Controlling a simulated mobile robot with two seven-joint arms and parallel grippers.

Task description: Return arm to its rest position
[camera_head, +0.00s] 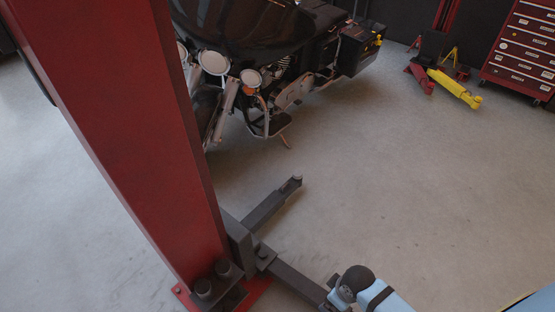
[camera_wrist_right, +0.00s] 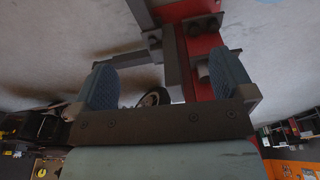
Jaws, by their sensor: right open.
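My right arm (camera_head: 384,296) enters the head view at the bottom, pale blue with a dark rounded joint, beside the dark lift arm (camera_head: 298,281) at the foot of the red column (camera_head: 140,130). Its fingers are hard to make out there. In the right wrist view my right gripper (camera_wrist_right: 165,82) is open, with blue ribbed pads wide apart. The red column base and dark lift parts (camera_wrist_right: 172,65) show beyond and between the pads; I see nothing gripped. Another dark lift arm (camera_head: 270,206) extends up and right across the floor. My left gripper is in neither view.
A black motorcycle (camera_head: 265,45) hangs or stands behind the column. A yellow and red jack-like tool (camera_head: 452,86) and a red drawer cabinet (camera_head: 524,50) are at the back right. The grey floor in the middle and right is clear.

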